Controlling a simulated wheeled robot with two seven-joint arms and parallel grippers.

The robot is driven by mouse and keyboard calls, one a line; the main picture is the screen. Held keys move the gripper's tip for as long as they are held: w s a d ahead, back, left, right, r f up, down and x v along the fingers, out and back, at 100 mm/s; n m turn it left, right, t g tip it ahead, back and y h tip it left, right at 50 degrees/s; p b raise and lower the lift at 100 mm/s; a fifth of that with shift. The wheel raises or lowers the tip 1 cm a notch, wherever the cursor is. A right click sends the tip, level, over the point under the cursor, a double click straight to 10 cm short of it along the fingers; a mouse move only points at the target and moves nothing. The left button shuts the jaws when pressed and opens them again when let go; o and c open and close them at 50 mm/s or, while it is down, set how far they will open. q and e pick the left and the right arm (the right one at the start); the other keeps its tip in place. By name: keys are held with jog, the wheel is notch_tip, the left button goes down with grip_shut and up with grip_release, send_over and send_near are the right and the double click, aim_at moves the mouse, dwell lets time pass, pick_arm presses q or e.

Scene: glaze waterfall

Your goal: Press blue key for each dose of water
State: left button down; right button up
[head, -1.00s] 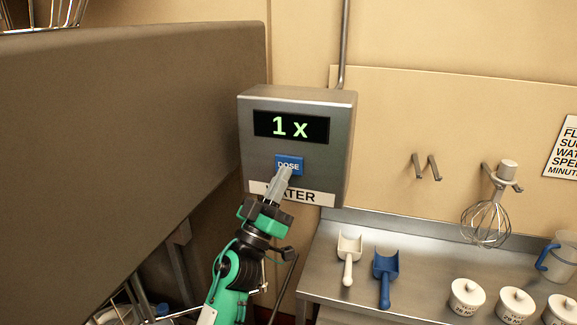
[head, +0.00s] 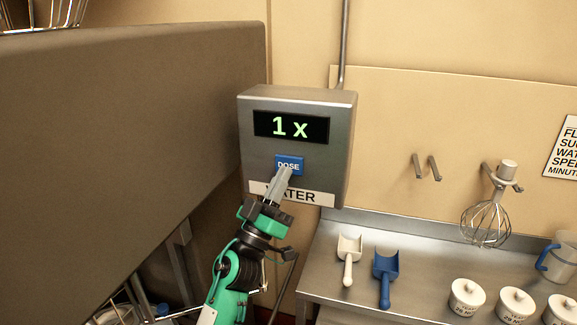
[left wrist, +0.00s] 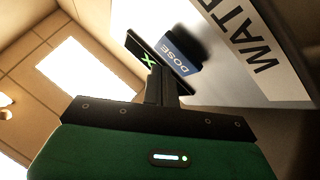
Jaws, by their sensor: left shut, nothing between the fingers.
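A grey metal water box (head: 338,150) hangs on the wall. Its dark display (head: 291,127) reads "1 x" in green. Below it is the blue key (head: 289,163) marked "DOSE", and under that a white label (head: 312,197) partly covered by my gripper. My left gripper (head: 285,171) is shut and empty, with its fingertips at the lower edge of the blue key. In the left wrist view the fingers (left wrist: 160,85) point at the blue key (left wrist: 181,55); I cannot tell whether they touch it. My right gripper is not in view.
A large grey-brown panel (head: 120,130) stands close on the left. At the right, a metal counter (head: 335,285) holds a white scoop (head: 348,258), a blue scoop (head: 385,278) and several white lidded jars (head: 467,296). A whisk (head: 487,222) hangs above it.

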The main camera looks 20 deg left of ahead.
pick_arm(q)
jog(key=shift+w, duration=0.15)
dwell(0.5)
jog(key=shift+w, duration=0.25)
jog(key=shift+w, duration=0.5)
dwell(0.7)
jog(key=shift+s, duration=0.15)
jog(key=shift+s+p, duration=0.4)
jog(key=shift+s, duration=0.35)
jog(key=s+p, duration=0.1)
jog(key=s, duration=0.4)
dwell(0.4)
